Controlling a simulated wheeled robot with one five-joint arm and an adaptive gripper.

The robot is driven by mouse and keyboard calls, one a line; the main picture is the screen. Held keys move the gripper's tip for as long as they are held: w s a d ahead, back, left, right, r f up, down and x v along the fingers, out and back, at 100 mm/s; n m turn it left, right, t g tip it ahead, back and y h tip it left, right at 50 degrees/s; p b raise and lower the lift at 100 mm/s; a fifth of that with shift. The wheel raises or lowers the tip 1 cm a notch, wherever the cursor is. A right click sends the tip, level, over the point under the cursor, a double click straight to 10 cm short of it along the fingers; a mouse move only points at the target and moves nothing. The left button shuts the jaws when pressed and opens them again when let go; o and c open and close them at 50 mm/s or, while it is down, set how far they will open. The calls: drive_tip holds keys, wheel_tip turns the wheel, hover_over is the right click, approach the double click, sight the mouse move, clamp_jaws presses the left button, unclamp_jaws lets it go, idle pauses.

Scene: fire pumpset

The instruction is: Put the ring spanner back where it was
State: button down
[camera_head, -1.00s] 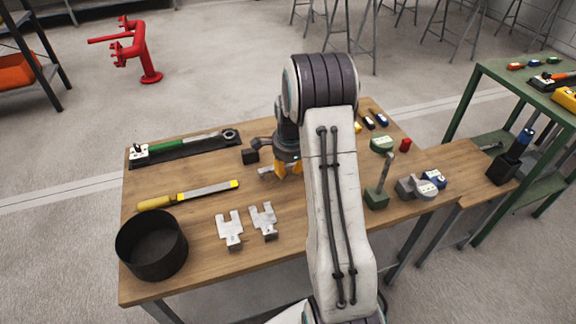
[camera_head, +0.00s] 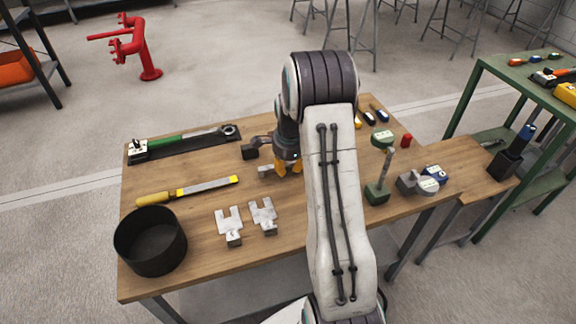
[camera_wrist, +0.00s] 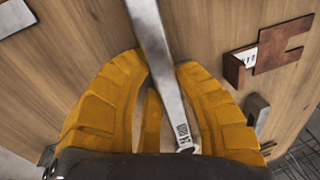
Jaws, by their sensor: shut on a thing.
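In the wrist view, the silver shank of the ring spanner (camera_wrist: 160,50), with a printed label near its lower end, runs between the orange fingers of my gripper (camera_wrist: 165,105). My gripper is shut on it, over the wooden table top. In the head view, my gripper (camera_head: 287,168) is low over the middle of the workbench (camera_head: 180,265), left of my arm. A short pale end of the spanner (camera_head: 265,171) shows left of the fingers; the rest is hidden. I cannot tell whether the spanner touches the table.
Two fork-shaped metal pieces (camera_head: 230,226) (camera_head: 264,215), a file (camera_head: 187,192) and a black round pan (camera_head: 150,240) lie left and in front. A green-handled tool (camera_head: 180,140) lies at the back left. A green block with a post (camera_head: 378,190) stands on the right.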

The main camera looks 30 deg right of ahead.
drive_tip(key=shift+f, duration=0.15)
drive_tip(key=c, duration=0.9)
unclamp_jaws()
drive_tip(key=shift+f, duration=0.1)
wheel_tip(320, 180, up, 12)
drive_tip(key=s, duration=0.2)
drive_tip(key=s+a+r+n+t+p, duration=0.1)
drive_tip(key=s+a+r+n+p, duration=0.45)
drive_tip(key=r, duration=0.25)
drive_tip(key=s+a+r+n+p, duration=0.4)
drive_tip(key=a+r, duration=0.2)
drive_tip(key=r, duration=0.2)
drive_tip(key=s+a+r+n+p, duration=0.2)
drive_tip(key=s+n+p, duration=0.1)
drive_tip(key=s, duration=0.1)
drive_tip(key=s+a+r+n+p, duration=0.3)
drive_tip(key=s+n, duration=0.1)
drive_tip(key=s, duration=0.1)
drive_tip(key=s+a+r+n+p, duration=0.2)
drive_tip(key=s+r+n+p, duration=0.1)
drive_tip(key=s+n, duration=0.1)
drive_tip(key=shift+s+a+r+t+y, duration=0.25)
drive_tip(key=shift+s+a+t+y, duration=0.05)
drive_tip(key=shift+s+y, duration=0.1)
